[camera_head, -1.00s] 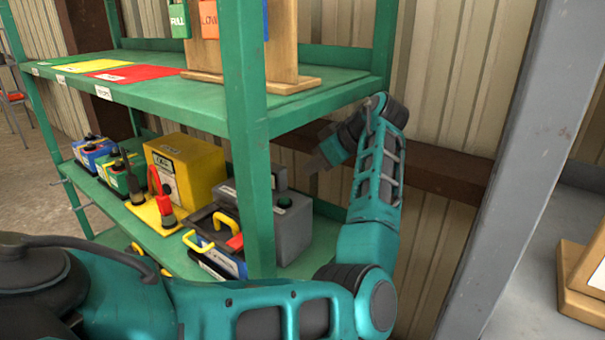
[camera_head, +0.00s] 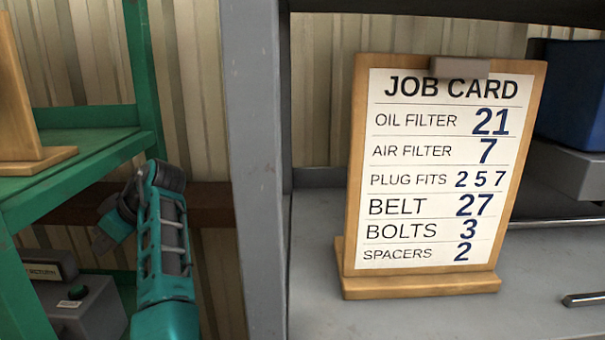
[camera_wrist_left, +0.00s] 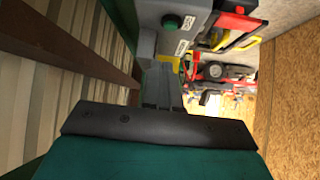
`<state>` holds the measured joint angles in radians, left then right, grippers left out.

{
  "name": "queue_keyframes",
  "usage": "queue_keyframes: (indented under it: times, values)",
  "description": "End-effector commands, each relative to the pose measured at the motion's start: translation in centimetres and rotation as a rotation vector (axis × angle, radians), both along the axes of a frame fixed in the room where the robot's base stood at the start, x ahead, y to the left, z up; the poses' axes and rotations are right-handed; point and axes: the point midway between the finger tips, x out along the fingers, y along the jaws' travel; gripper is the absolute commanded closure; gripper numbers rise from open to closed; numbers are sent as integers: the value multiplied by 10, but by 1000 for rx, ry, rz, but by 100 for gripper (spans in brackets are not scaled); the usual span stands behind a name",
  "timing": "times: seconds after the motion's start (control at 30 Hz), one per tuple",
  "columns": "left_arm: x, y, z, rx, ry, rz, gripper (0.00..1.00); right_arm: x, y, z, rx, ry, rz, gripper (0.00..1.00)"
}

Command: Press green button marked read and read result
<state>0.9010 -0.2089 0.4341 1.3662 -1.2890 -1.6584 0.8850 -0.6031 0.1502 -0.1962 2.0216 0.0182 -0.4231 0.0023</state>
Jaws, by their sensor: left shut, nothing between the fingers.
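A grey box (camera_head: 95,312) stands on the lower green shelf at the lower left of the head view, partly cut off by the frame. A round green button (camera_head: 77,292) sits on its top, with a small label too small to read. The button also shows in the left wrist view (camera_wrist_left: 172,22), near the top, with a white label beside it. My left gripper (camera_head: 104,240) is shut and empty, above and to the right of the button and apart from it. Its closed fingers (camera_wrist_left: 160,85) point toward the grey box in the wrist view. My right gripper is out of view.
A wooden job card (camera_head: 432,175) stands on a grey bench right of the grey post (camera_head: 255,170). It lists oil filter 21, air filter 7, belt 27, bolts 3, spacers 2. A green shelf post (camera_head: 145,80) stands near my left arm.

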Motion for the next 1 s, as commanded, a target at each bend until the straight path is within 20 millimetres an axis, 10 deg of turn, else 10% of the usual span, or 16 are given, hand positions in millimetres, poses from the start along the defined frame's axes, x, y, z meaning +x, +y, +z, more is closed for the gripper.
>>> queue_keyframes:
  times: [0.47, 0.77, 1.0]
  values:
    - [-5, -15, -134, 190, 140, -741, 100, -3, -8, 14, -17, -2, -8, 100]
    - [-54, -85, -206, 232, 146, -1229, 100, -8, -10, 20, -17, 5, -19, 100]
    - [-128, -161, -241, 196, 63, -1564, 100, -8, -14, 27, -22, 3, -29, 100]
